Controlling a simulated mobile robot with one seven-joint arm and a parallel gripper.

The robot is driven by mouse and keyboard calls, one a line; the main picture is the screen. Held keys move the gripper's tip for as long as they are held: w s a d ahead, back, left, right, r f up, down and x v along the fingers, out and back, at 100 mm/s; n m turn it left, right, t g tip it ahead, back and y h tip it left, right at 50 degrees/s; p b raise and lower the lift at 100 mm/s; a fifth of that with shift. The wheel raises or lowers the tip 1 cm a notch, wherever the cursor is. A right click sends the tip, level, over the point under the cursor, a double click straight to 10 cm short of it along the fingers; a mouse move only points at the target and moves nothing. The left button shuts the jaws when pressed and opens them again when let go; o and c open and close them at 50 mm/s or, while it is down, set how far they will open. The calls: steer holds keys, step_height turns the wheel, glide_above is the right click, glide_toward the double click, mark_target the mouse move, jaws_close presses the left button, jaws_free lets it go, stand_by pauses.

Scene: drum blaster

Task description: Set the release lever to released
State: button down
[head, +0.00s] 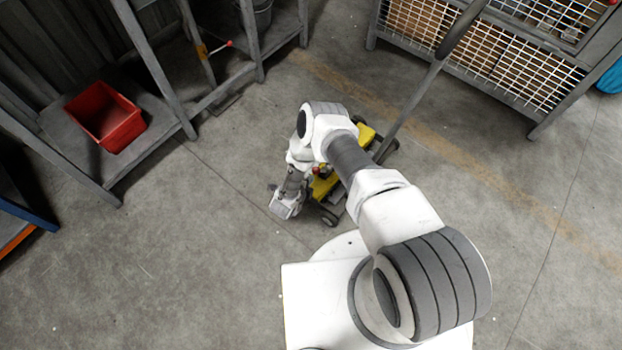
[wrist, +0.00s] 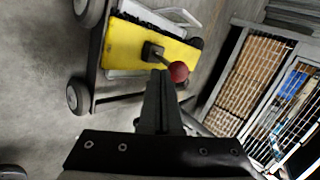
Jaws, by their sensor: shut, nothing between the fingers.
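A release lever with a red ball knob (wrist: 179,71) stands on a small black mount (wrist: 151,50) on a yellow plate (wrist: 130,45) in the wrist view. Its short stem runs from the mount down and right to the knob. The head view shows a red knob (head: 322,170) on the yellow cart, partly hidden by my arm. My gripper (wrist: 162,80) is shut and empty. Its fingertips appear just left of and below the knob in the wrist view; I cannot tell whether they touch it.
The yellow plate belongs to a low wheeled cart (head: 362,133) with a long handle (head: 420,100). Another red-tipped lever (head: 228,44) is on the shelving frame, near a red bin (head: 105,117). A mesh-sided cage (head: 490,55) stands at the upper right. Open floor lies around the cart.

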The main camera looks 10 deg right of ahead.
steer(key=shift+w+d, duration=0.15)
steer(key=shift+w, duration=0.1)
steer(key=shift+d+r, duration=0.15)
steer(key=shift+r, duration=0.1)
stand_by(0.4)
